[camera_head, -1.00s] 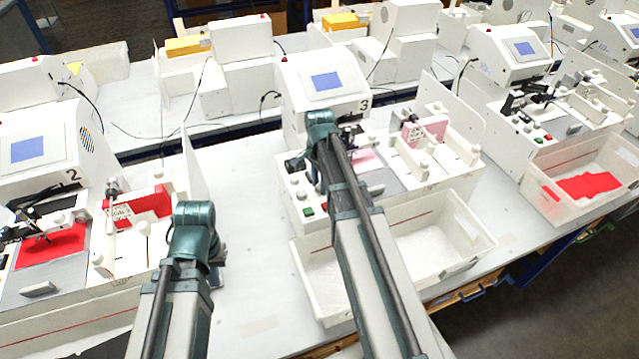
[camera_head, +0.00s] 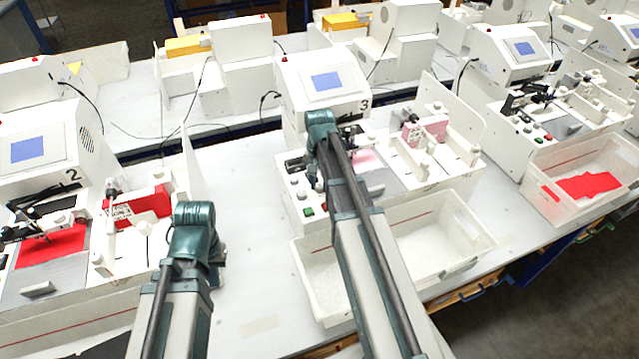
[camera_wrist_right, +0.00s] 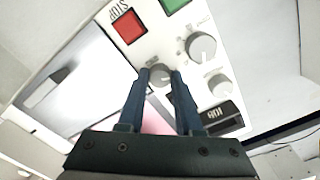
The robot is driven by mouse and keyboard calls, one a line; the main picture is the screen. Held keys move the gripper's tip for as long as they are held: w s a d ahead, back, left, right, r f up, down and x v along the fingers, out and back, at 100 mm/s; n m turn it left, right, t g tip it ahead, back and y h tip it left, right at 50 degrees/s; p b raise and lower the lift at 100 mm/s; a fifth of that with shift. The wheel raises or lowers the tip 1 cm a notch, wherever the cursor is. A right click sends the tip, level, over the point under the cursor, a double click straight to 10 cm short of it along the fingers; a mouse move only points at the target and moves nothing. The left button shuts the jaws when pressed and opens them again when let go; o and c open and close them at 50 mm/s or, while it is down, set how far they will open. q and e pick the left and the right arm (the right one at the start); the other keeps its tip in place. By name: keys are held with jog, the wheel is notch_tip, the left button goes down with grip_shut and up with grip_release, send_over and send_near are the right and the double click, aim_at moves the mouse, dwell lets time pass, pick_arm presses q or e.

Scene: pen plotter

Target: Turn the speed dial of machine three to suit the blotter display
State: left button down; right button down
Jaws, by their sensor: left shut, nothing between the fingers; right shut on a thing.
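Machine three (camera_head: 318,88), a white plotter marked 3, stands in the middle with a blue display (camera_head: 326,81); its writing is too small to read. A pink patch (camera_head: 368,160) shows on its bed. In the right wrist view my right gripper (camera_wrist_right: 160,80) is shut on a small grey dial (camera_wrist_right: 159,72) on the panel, one blue finger on each side. In the head view my right arm hides that gripper. My left gripper (camera_head: 215,262) is shut and empty, mostly hidden beneath its wrist, over the table between machines two and three.
Two other grey dials (camera_wrist_right: 202,46) (camera_wrist_right: 219,85), a red STOP button (camera_wrist_right: 127,27) and a green button (camera_wrist_right: 172,4) sit close to the held dial. A clear bin (camera_head: 455,215) stands before machine three. Machine two (camera_head: 45,150) is at left.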

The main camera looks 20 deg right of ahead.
aim_at(320, 186)
dwell(0.4)
jog(key=c, duration=0.8)
grip_release()
jog(key=shift+c, duration=0.2)
notch_tip(320, 186, up, 14)
jog(key=p, duration=1.4)
jog(key=shift+f, duration=0.1)
